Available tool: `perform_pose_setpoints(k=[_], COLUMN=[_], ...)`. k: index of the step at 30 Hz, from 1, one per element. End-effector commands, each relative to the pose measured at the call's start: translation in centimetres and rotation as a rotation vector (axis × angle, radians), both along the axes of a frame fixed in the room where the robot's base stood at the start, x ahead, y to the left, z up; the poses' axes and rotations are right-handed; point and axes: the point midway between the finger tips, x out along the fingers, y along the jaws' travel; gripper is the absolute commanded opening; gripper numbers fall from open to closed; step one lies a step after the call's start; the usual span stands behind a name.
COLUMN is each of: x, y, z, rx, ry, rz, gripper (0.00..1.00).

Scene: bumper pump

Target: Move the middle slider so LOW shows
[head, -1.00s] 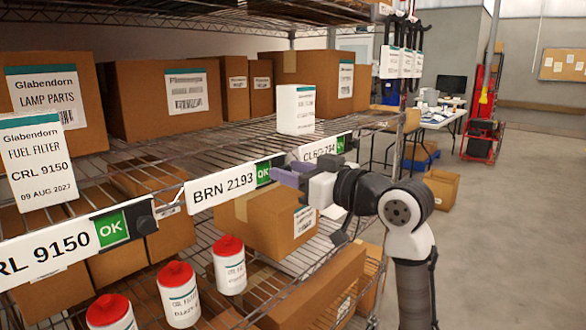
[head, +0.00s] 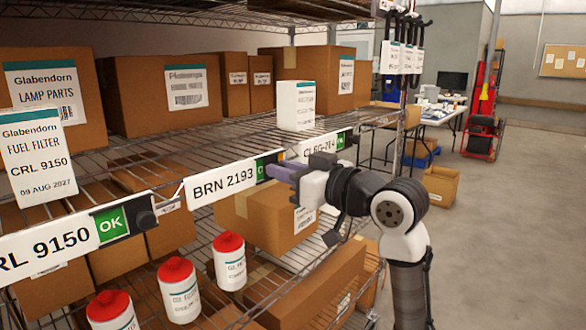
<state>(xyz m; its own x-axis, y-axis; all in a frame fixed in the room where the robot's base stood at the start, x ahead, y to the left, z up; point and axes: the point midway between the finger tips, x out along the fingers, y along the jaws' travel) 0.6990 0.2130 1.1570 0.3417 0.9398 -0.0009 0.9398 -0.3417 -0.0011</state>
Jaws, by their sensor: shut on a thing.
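The middle shelf label (head: 222,184) reads BRN 2193 and sits on the shelf edge. A strip of its green OK window (head: 260,171) shows at its right end, partly covered by my gripper. The label's slider is hidden by the jaws. My gripper (head: 281,172), with purple-grey fingers, is at the right end of this label and is shut on the slider, though the grip itself is hard to see. The left label (head: 50,244) reads CRL 9150 with a green OK and a dark slider (head: 143,214) at its right. The right label (head: 318,146) also shows green OK.
A white fuel filter box (head: 36,155) and a white carton (head: 296,106) stand on the upper shelf among brown boxes. White canisters with red caps (head: 178,290) and a brown box (head: 265,220) stand below.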

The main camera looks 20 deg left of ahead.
Motion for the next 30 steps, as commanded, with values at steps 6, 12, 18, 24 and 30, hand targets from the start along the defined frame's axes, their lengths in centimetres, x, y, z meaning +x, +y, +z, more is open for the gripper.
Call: perform_pose_setpoints(k=[6,12,18,24,30], x=[-2.1,-2.2,-2.1,-2.0,-2.2], y=[0.8,0.8,0.8,0.8,-0.1], z=[0.0,0.0,0.0,0.0,-0.1], rx=[0.001,0.0,0.0,0.0,0.002], ry=[-0.001,-0.001,-0.001,-0.001,-0.002], rz=[0.002,0.005,0.004,0.002,-0.001], gripper=[0.0,0.0,0.42,0.42,0.42])
